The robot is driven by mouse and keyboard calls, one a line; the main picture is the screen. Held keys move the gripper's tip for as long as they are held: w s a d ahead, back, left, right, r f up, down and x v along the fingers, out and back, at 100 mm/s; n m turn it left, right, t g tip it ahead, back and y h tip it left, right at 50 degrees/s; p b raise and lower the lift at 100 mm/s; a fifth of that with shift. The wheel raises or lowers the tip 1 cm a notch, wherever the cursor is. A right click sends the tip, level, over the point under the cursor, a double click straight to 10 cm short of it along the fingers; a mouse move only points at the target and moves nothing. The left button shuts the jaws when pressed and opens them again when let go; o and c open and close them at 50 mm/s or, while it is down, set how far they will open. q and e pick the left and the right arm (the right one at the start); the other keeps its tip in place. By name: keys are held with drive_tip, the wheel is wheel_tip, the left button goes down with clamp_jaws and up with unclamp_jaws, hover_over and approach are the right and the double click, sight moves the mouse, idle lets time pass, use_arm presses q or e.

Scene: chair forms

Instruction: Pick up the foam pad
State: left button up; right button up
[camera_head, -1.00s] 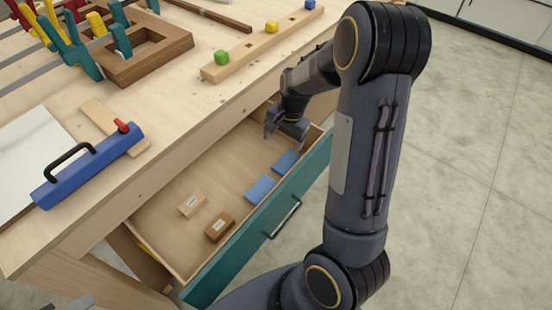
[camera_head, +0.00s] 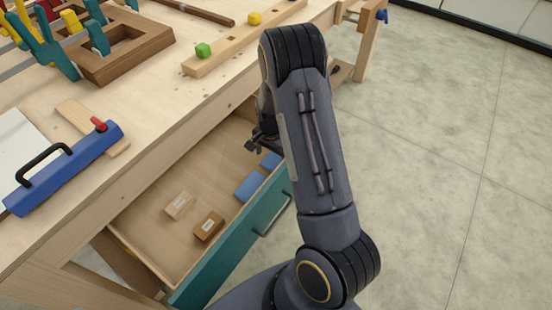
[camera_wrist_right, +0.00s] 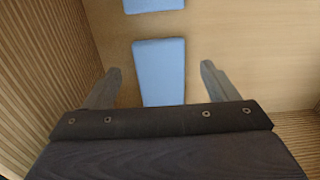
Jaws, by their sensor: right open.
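Two blue foam pads lie flat in the open drawer. In the head view the nearer pad (camera_head: 249,186) shows whole, and the farther pad (camera_head: 271,161) is partly hidden by my right arm. In the right wrist view one pad (camera_wrist_right: 160,72) lies between and beyond the two fingers, with the other pad (camera_wrist_right: 153,5) past it at the top edge. My right gripper (camera_head: 254,146) is open and empty in the drawer's far part, apart from the pads as far as I can see. Its fingers also show in the wrist view (camera_wrist_right: 158,80). My left gripper is not seen.
The drawer (camera_head: 150,225) has wooden walls and a teal front with a handle (camera_head: 272,216). A light block (camera_head: 179,205) and a brown block (camera_head: 209,226) lie in its near part. The workbench top (camera_head: 160,100) overhangs its back side.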

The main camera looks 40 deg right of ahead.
wheel_tip(320, 180, down, 2)
drive_tip(key=shift+f, duration=0.15)
drive_tip(key=c, duration=1.1)
drive_tip(key=shift+o, duration=0.2)
